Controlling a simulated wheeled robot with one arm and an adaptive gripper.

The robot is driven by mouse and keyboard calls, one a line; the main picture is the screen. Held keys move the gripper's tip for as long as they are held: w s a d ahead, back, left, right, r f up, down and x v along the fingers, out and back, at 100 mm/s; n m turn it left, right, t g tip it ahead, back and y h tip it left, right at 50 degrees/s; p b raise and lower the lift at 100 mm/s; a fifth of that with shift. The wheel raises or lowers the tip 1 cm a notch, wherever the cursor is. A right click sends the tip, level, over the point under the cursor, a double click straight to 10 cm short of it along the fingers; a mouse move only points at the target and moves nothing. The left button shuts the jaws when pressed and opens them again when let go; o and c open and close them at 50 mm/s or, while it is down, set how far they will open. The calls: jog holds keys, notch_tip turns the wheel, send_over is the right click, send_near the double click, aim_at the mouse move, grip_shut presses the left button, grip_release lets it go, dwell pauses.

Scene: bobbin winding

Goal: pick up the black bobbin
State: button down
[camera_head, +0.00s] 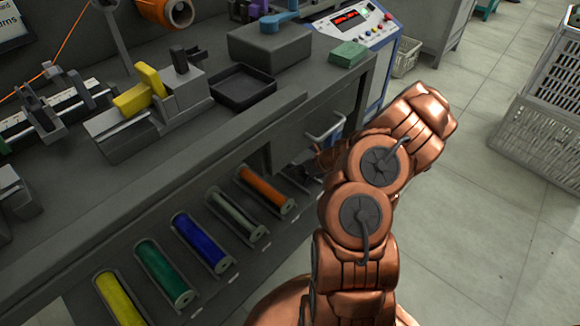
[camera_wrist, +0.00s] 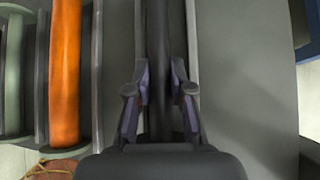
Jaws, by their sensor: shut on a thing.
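The black bobbin (camera_wrist: 157,40) runs up the middle of the wrist view as a long dark cylinder in a pale-edged slot. My gripper (camera_wrist: 158,98) has one finger on each side of it and is shut on it. The bobbin's lower end is hidden by the gripper body. I cannot tell whether the bobbin is raised from its slot. In the head view my copper-coloured arm reaches down to the right end of the bobbin row and hides most of the gripper and the black bobbin.
Left of my gripper lie the orange bobbin (camera_head: 266,190), grey-green bobbin (camera_head: 237,216), blue bobbin (camera_head: 203,243), green bobbin (camera_head: 163,272) and yellow bobbin (camera_head: 120,299) in slots. The workbench (camera_head: 310,105) overhangs behind, carrying a winder and black tray (camera_head: 243,88).

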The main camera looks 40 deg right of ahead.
notch_tip(320, 180, up, 5)
jog(key=shift+d+f+p, duration=0.1)
jog(key=shift+f+p, duration=0.1)
jog(key=shift+p, duration=0.95)
jog(key=s+d+p, duration=0.1)
jog(key=s+d, duration=0.3)
jog(key=s, duration=0.4)
jog(key=s+d+f+p, duration=0.1)
jog(key=s+d, duration=0.3)
jog(key=s, duration=0.4)
jog(key=shift+p, duration=0.65)
